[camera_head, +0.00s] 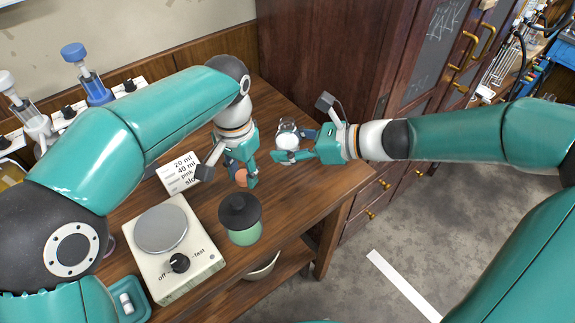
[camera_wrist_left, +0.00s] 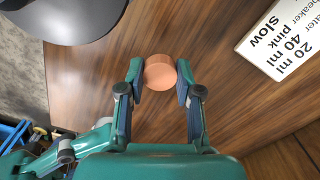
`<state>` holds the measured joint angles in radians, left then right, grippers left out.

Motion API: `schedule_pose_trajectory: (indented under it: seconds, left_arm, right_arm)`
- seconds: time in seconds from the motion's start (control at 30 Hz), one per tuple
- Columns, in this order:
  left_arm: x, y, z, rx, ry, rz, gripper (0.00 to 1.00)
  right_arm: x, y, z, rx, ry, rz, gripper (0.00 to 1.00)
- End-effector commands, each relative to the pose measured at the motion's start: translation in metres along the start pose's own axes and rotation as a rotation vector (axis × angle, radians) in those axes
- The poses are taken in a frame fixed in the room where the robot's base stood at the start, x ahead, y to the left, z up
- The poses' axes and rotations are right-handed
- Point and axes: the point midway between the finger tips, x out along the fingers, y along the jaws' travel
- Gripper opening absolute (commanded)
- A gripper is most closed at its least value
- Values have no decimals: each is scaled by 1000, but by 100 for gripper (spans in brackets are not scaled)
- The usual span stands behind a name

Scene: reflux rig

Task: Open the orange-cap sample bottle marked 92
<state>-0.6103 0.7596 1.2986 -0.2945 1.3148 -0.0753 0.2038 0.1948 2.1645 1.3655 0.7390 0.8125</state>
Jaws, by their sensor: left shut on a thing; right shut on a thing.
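The orange cap (camera_head: 241,177) is between the fingers of my left gripper (camera_head: 246,178), which is shut on it above the wooden table. In the left wrist view the cap (camera_wrist_left: 160,72) sits between both fingertips (camera_wrist_left: 158,80), with no bottle visible under it. A clear, pale sample bottle (camera_head: 288,137) is held by my right gripper (camera_head: 297,146), further right over the table. No orange cap shows on this bottle; it stands apart from the left gripper. The number 92 cannot be read.
A stirrer hotplate (camera_head: 174,263) with a knob stands front left. A green jar with a black lid (camera_head: 241,222) stands in front of my left gripper. A note card (camera_head: 178,172) lies behind. A dark wooden cabinet (camera_head: 325,55) rises behind my right gripper.

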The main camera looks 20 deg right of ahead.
Motion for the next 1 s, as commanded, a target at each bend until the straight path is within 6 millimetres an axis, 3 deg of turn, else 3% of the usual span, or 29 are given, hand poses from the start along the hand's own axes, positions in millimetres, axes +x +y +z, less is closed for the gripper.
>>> schedule_pose_trajectory:
  seconds: [0.27,0.53,0.97,1.0]
  left_arm:
    - [6,0,0,1,0,0,0]
    - [14,0,0,1,0,0,0]
    - [17,0,0,1,0,0,0]
    - [16,0,0,1,0,0,0]
  right_arm:
    - [7,0,-18,1,-1,0,0]
    - [20,0,-48,2,-1,-1,0]
    - [22,0,-53,-1,-2,-2,0]
    - [22,0,-53,-1,-1,-1,54]
